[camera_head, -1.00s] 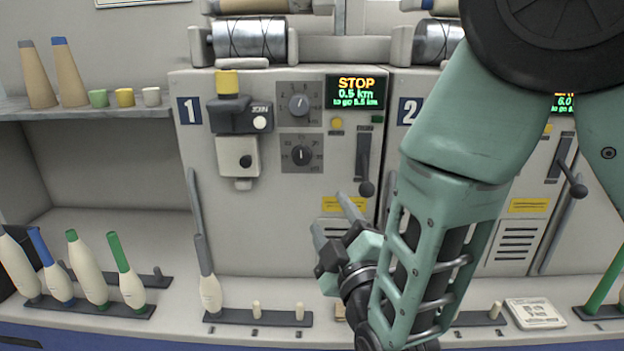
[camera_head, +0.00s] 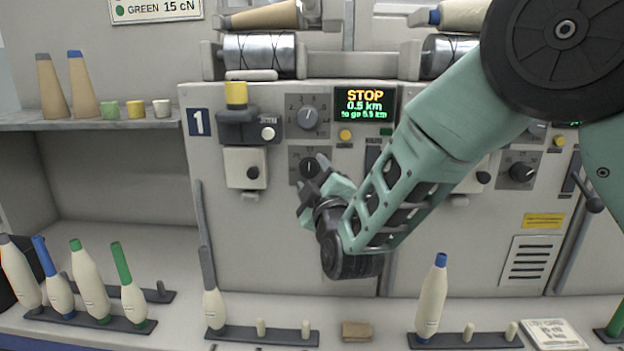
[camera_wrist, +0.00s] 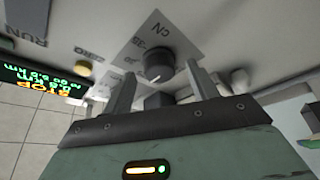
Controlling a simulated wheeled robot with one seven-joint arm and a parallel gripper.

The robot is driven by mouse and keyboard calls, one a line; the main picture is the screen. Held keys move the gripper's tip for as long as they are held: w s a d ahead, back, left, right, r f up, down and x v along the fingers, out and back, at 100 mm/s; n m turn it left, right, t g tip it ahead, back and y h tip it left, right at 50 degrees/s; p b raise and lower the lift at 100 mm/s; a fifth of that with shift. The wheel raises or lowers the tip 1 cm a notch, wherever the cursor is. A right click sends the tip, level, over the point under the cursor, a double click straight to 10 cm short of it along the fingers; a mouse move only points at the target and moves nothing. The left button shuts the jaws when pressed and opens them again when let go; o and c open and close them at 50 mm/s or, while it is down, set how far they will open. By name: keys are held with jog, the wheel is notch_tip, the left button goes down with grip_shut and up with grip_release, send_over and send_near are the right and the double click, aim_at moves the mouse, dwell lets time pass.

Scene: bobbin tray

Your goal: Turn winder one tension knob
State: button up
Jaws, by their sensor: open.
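Winder one (camera_head: 240,220) is the grey panel with the "1" label. It has an upper dark knob (camera_head: 307,117) and a lower dark knob (camera_head: 309,167), one above the other. The lower knob, its plate marked cN, shows in the wrist view (camera_wrist: 158,62) with a pale pointer line. My gripper (camera_head: 314,182) is open and empty, just in front of the lower knob and partly covering its plate. In the wrist view the fingertips (camera_wrist: 160,74) appear on either side of this knob; I cannot tell whether they touch it.
The STOP display (camera_head: 365,104) and a yellow button (camera_head: 345,135) are close to the knobs. A white box with a black button (camera_head: 246,168) is left of them. A sign (camera_head: 155,9) reads GREEN 15 cN. Bobbins (camera_head: 90,280) stand on the ledge below.

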jog(key=shift+w+a+r, duration=0.15)
jog(key=shift+w, duration=0.35)
jog(key=c, duration=1)
